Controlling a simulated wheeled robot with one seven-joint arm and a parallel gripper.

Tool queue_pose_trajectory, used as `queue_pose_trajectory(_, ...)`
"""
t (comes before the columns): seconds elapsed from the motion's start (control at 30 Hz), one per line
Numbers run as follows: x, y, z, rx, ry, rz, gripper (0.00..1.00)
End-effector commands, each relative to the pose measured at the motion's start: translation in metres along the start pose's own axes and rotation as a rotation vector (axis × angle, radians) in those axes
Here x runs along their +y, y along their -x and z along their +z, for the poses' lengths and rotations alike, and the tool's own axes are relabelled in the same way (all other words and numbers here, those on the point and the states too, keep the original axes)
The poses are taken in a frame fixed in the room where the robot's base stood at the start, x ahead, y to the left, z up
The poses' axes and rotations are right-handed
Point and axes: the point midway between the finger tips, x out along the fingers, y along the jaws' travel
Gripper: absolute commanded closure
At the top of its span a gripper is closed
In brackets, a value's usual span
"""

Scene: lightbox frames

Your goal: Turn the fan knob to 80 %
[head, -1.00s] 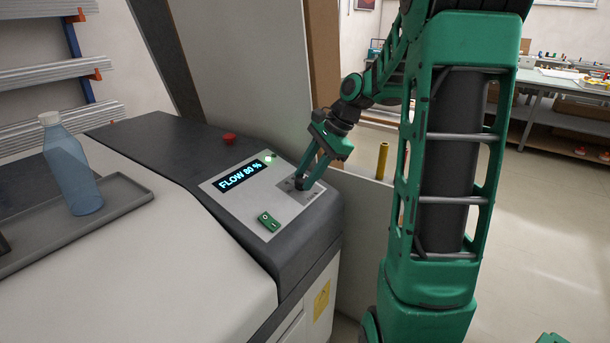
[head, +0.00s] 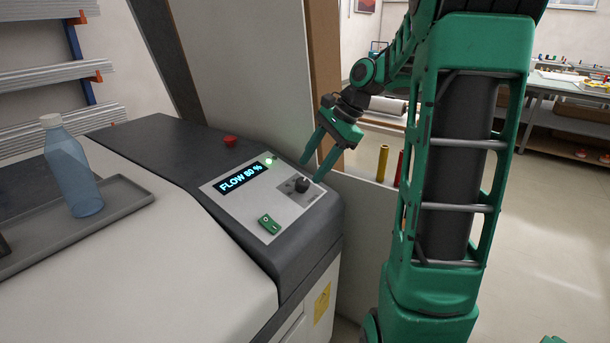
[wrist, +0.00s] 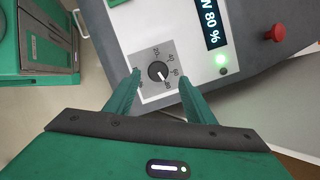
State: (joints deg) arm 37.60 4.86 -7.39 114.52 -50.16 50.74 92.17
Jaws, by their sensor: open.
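The fan knob (head: 302,185) is a small dark round knob on the light control panel; in the wrist view the knob (wrist: 157,71) sits on a grey square dial plate with printed numbers, its white pointer towards the lower right of the picture. The display (head: 243,178) reads "FLOW 80 %". My gripper (head: 313,172) is open and empty, above and just behind the knob, apart from it. In the wrist view its two green fingers (wrist: 160,82) stand wide on either side of the dial.
A green lamp (head: 269,161) is lit by the display. A green switch (head: 269,223) and a red button (head: 230,141) are also on the machine. A blue bottle (head: 72,170) stands on a grey tray (head: 120,199) at the left.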

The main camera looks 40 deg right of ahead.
Motion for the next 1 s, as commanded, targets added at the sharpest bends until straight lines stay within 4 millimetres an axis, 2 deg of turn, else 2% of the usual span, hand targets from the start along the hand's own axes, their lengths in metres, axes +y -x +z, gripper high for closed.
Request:
queue_pose_trajectory(0.03, -0.001, 0.011, -0.001, 0.004, 0.001, -0.003, 0.51)
queue_pose_trajectory(0.2, -0.001, 0.040, -0.001, 0.004, 0.001, -0.002, 0.51)
queue_pose_trajectory(0.4, -0.002, 0.060, 0.000, 0.001, 0.003, -0.001, 0.51)
queue_pose_trajectory(1.0, -0.001, 0.064, 0.001, 0.000, 0.001, 0.000, 0.51)
